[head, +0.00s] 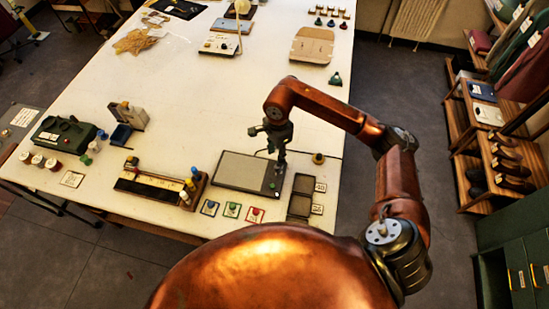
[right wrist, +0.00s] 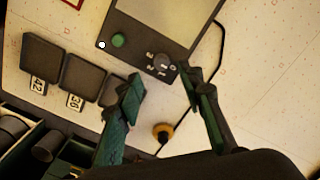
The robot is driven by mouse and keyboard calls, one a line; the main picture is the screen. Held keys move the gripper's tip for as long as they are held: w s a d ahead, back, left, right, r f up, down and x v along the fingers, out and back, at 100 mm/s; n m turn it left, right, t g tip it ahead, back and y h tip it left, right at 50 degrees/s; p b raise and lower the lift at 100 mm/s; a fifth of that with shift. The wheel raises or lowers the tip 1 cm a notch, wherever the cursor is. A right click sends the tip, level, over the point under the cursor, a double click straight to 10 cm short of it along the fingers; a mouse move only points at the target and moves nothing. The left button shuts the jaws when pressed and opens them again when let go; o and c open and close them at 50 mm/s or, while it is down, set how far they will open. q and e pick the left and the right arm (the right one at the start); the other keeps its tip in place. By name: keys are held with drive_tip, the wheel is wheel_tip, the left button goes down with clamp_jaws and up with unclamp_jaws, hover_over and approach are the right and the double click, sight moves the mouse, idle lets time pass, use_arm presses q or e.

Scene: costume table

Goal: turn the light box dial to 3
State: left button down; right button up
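The light box (head: 240,168) is a flat dark box with a grey panel near the front of the white table. In the right wrist view its panel (right wrist: 178,18) is at the top. Its round dark dial (right wrist: 160,61) has small pale marks around it, too small to read surely. A green button (right wrist: 118,40) and a white dot lie to its left. My right gripper (right wrist: 160,78) is open, its two green-lined fingers apart, pointing toward the dial with nothing between them. In the head view the right gripper (head: 280,158) is over the box's right edge and partly hides the dial area. My left gripper is not in view.
Dark square trays (head: 299,206) with number cards sit right of the box. Colored cards (head: 232,210) lie in front, and a rack with bottles (head: 160,184) stands left. A brass-colored knob (right wrist: 163,132) is on the table near the right gripper. The table beyond the box is mostly clear.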

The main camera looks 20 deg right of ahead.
sight(277, 168)
drive_tip(key=shift+d+f, duration=0.25)
drive_tip(key=shift+f+p, duration=0.75)
drive_tip(key=shift+f, duration=2.85)
drive_tip(key=shift+c, duration=0.5)
clamp_jaws()
